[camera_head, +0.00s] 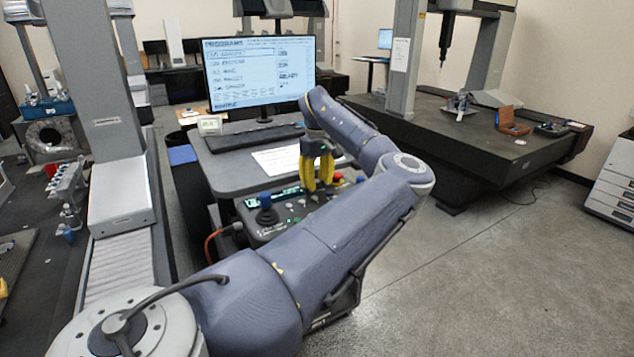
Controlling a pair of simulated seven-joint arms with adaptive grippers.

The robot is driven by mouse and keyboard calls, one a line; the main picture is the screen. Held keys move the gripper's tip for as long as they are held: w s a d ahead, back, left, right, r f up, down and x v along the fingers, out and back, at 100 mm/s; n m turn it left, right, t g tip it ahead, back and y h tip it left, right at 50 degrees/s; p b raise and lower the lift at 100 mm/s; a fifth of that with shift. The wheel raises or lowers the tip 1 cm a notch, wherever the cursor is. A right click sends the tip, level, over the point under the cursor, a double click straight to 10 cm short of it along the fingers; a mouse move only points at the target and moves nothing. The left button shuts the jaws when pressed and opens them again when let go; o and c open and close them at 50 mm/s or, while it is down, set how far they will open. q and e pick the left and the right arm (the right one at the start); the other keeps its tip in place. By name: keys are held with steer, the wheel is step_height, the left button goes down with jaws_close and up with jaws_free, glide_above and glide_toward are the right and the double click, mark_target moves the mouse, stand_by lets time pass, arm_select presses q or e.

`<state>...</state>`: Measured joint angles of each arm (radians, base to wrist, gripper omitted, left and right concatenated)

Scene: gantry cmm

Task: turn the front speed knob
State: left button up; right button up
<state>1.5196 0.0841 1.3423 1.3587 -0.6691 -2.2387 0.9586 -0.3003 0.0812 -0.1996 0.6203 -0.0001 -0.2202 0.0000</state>
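A control box (275,232) with a small lit display, buttons and knobs sits at the front of the grey desk. My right gripper is not in view.
A monitor (260,72), a keyboard (255,137) and a white paper sheet (277,160) are on the desk (222,170) behind the box. A grey gantry column (90,80) stands at left. Another measuring machine's dark table (450,140) is at right. Open floor lies at lower right.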

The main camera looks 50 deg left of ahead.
arm_select(q)
jaws_close()
stand_by(0.3)
steer(key=shift+f+m, duration=0.1)
steer(key=shift+m, duration=0.3)
stand_by(0.6)
steer(key=m, duration=0.2)
steer(key=shift+d+m, duration=0.1)
steer(key=shift+m, duration=0.3)
steer(key=m, duration=1.1)
steer(key=shift+s+f, duration=0.1)
steer(key=shift+s+m, duration=0.1)
steer(key=shift+m, duration=2.4)
steer(key=shift+a, duration=0.2)
